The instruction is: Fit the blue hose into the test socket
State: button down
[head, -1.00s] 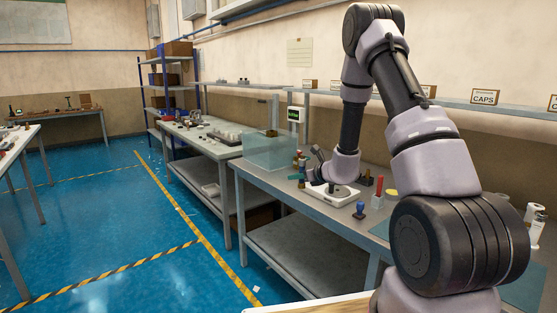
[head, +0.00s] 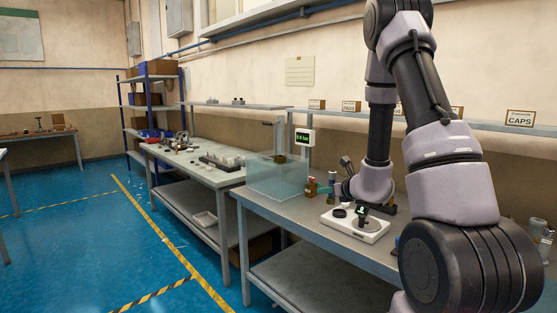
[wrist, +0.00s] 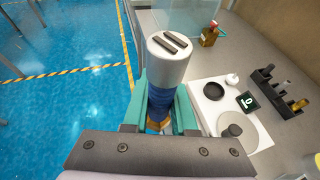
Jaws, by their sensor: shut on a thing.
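My gripper (wrist: 160,118) is shut on the blue hose (wrist: 161,100), with a teal finger on each side of it. The hose has a dark blue ribbed body and a pale grey cylindrical end (wrist: 170,58) with two dark bars, which points up towards the wrist camera. Its lower end is brownish and partly hidden. I cannot make out the test socket in either view.
A clear tank (head: 278,178) stands left of my gripper, with a lit display (head: 304,138) behind it. A brown bottle (wrist: 210,34) stands near the tank. The white scale (head: 355,228) and a dark rack (wrist: 280,92) are to the right. Blue floor lies open left of the bench.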

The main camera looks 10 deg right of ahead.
aim_at(280, 161)
jog(key=i+j+z, duration=0.1)
jog(key=j, duration=0.25)
jog(key=i+j, duration=0.3)
jog(key=i+j+z, duration=0.15)
jog(key=j, duration=0.25)
jog(key=i+j+z, duration=0.1)
jog(key=j, duration=0.25)
jog(key=i+j+z, duration=0.1)
jog(key=i+j, duration=0.15)
jog(key=j, duration=0.15)
jog(key=i+j, duration=0.15)
jog(key=j, duration=0.25)
jog(key=i+j+z, duration=0.1)
jog(key=i+j, duration=0.3)
jog(key=i+j+z, duration=0.15)
jog(key=i+j, duration=0.2)
jog(key=j, duration=0.15)
